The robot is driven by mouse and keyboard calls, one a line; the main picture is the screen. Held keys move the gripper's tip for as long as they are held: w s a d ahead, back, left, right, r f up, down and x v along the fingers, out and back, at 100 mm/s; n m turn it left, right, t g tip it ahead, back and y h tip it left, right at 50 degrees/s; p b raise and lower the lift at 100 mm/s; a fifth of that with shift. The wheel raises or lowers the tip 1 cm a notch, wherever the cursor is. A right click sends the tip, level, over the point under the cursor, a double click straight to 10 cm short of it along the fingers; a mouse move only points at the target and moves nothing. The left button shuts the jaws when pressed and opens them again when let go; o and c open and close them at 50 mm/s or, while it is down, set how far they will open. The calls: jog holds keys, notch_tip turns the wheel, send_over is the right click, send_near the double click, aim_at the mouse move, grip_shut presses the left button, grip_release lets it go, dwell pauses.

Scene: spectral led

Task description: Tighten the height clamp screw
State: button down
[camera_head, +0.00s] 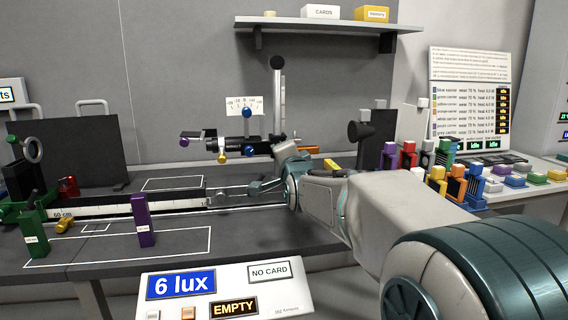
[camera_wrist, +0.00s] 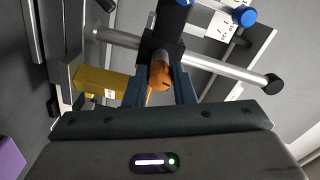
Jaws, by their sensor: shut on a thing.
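The clamp screw (camera_wrist: 160,76) has an orange head. In the wrist view it sits between the two fingers of my gripper (camera_wrist: 163,90), which are shut on its sides. Behind it is a dark clamp block around a silver post (camera_wrist: 215,66) with a black end cap (camera_wrist: 273,83). In the head view the post (camera_head: 277,95) stands upright at the back of the bench, black cap on top. A scale card (camera_head: 244,105) with a blue knob (camera_head: 247,112) is left of it.
A yellow block (camera_wrist: 103,84) is close left of the fingers in the wrist view. A purple carrier (camera_head: 143,220) and a green one (camera_head: 35,232) stand along the rail at left. Coloured carriers crowd the right bench. The display panel (camera_head: 225,288) reads 6 lux, EMPTY, NO CARD.

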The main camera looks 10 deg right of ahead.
jog(key=shift+m+b, duration=1.5)
jog(key=shift+m, duration=2.2)
jog(key=c, duration=1.2)
grip_release()
jog(key=shift+s, duration=0.1)
jog(key=s+p, duration=0.1)
jog(key=s, duration=1.2)
jog(key=shift+s+p, duration=0.35)
